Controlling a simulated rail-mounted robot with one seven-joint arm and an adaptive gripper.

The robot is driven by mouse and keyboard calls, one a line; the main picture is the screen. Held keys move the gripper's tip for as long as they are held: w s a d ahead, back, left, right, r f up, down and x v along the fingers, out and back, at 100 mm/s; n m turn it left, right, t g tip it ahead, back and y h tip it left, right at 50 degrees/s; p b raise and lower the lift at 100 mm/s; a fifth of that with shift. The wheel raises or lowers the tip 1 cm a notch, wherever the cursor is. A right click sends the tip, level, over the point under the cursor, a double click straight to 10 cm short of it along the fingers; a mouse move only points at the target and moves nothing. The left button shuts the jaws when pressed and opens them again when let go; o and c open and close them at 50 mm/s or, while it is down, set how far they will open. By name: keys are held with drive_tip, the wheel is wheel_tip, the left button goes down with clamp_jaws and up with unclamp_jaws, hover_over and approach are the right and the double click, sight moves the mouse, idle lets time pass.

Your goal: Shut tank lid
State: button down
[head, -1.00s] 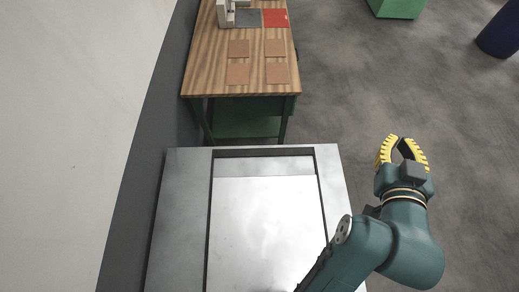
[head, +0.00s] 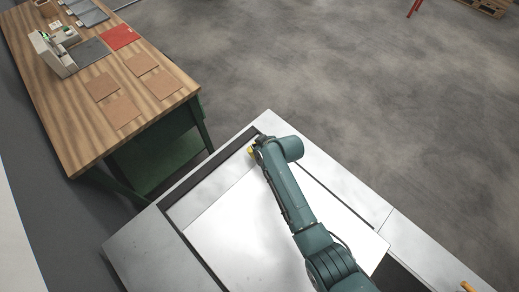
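The tank (head: 140,243) is a grey metal box top with a wide rim, in the lower middle of the head view. A pale flat panel, seemingly the lid (head: 235,235), lies over most of its opening. A darker strip and narrow gap show between the panel and the rim on the upper left side. My arm reaches across the panel. My gripper (head: 252,150), with a little yellow showing, is at the tank's upper corner by the rim. The arm hides most of its fingers, so I cannot tell whether it touches the tank or is open.
A wooden workbench (head: 70,125) with brown pads, a red pad (head: 120,37) and a white device (head: 52,53) stands to the upper left, close to the tank. Open grey floor (head: 350,90) lies beyond and to the right. A small yellow part (head: 467,286) shows at the bottom right.

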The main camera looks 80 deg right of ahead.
drive_tip(key=shift+x, duration=0.95)
drive_tip(key=s+a, duration=0.1)
drive_tip(key=s, duration=0.2)
drive_tip(key=shift+a+p, duration=0.35)
drive_tip(key=shift+a, duration=0.05)
drive_tip(key=shift+s+a+r, duration=0.1)
drive_tip(key=shift+s+a, duration=0.05)
drive_tip(key=shift+s, duration=0.05)
drive_tip(key=shift+s, duration=0.1)
